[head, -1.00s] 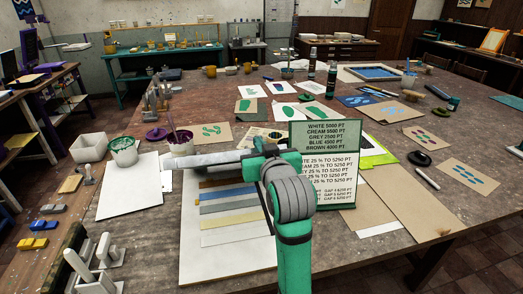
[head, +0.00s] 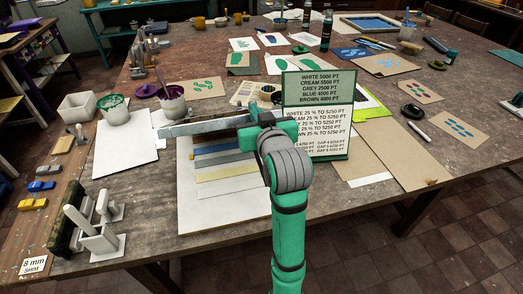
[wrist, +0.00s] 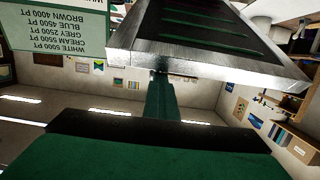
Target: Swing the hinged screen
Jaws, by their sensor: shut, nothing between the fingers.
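The hinged screen appears to be the flat grey frame (head: 208,127), seen almost edge-on in the head view, left of my arm and above the pale board with coloured strips. In the wrist view, which is upside down, the grey metal frame (wrist: 205,58) fills the top, with a dark, green-striped middle. My gripper (wrist: 162,76) is shut and empty, its tips close to the frame's edge. I cannot tell whether they touch it. In the head view my wrist hides the frame's right end, and its hinge cannot be made out.
A sign (head: 319,95) stands just right of my wrist. A white pot (head: 172,101) stands behind the frame's left end, with a green-rimmed pot (head: 113,108) further left. A white rack (head: 98,236) stands at the front left. The table's right front is mostly clear.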

